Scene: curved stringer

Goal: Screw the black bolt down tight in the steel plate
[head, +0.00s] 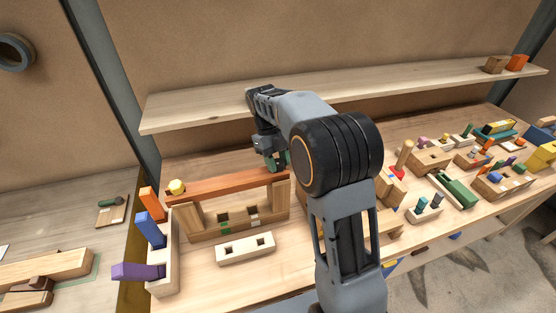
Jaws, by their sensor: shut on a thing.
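My gripper (275,161) points down near the right end of a reddish-brown plank (225,185) that lies across two wooden posts. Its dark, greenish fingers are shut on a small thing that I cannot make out. I cannot make out the black bolt or the steel plate in the head view. My own arm hides the bench just right of the gripper. Whether the gripper or the thing in it touches the plank cannot be told.
A yellow hexagonal piece (177,186) sits at the plank's left end. A pale block with two square holes (245,248) lies in front. A pale rack (163,265) holds orange, blue and purple pieces. A shelf (200,112) runs behind. Several small blocks crowd the right.

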